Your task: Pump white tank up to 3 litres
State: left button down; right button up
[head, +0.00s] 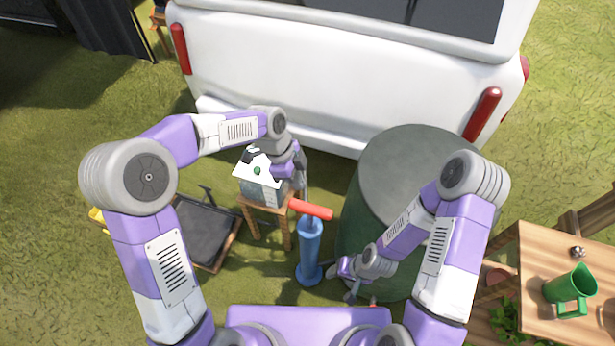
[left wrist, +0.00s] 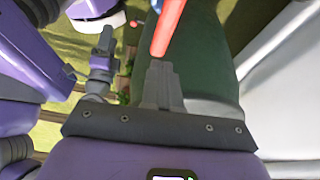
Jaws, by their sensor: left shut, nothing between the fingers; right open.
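A blue upright pump (head: 309,250) with a red T-handle (head: 311,210) stands on the grass. A white and grey container (head: 258,185) with a green spot sits on a small wooden stool behind it, partly hidden by my left arm; I see no readable level on it. My left gripper (head: 303,183) is shut and empty just above the red handle. In the left wrist view, its closed fingertips (left wrist: 160,68) point at the red handle (left wrist: 168,28), and I cannot tell if they touch it. My right gripper (head: 351,291) is open and low, right of the pump's base.
A large dark green drum (head: 408,165) stands right of the pump. A white vehicle (head: 330,80) blocks the back. A wooden table (head: 540,245) with a green jug (head: 570,288) is at right. A dark tray-like thing (head: 205,232) lies left of the stool.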

aim_at(310, 208)
pick_arm(q)
jog(key=r, duration=0.1)
jog(key=r+m, duration=0.1)
jog(key=shift+w+r, duration=0.25)
jog(key=shift+r, duration=0.1)
jog(key=shift+f, duration=0.1)
jog(key=b+x, duration=0.1)
jog(key=x, duration=0.3)
jog(key=b+x, duration=0.1)
jog(key=x, duration=0.3)
jog(key=a+b+x, duration=0.1)
jog(key=b+x, duration=0.1)
jog(key=x, duration=0.2)
jog(key=shift+d+f, duration=0.1)
jog(key=shift+f, duration=0.4)
jog(key=shift+w+f, duration=0.1)
jog(key=shift+f, duration=0.4)
jog(key=shift+f, duration=0.1)
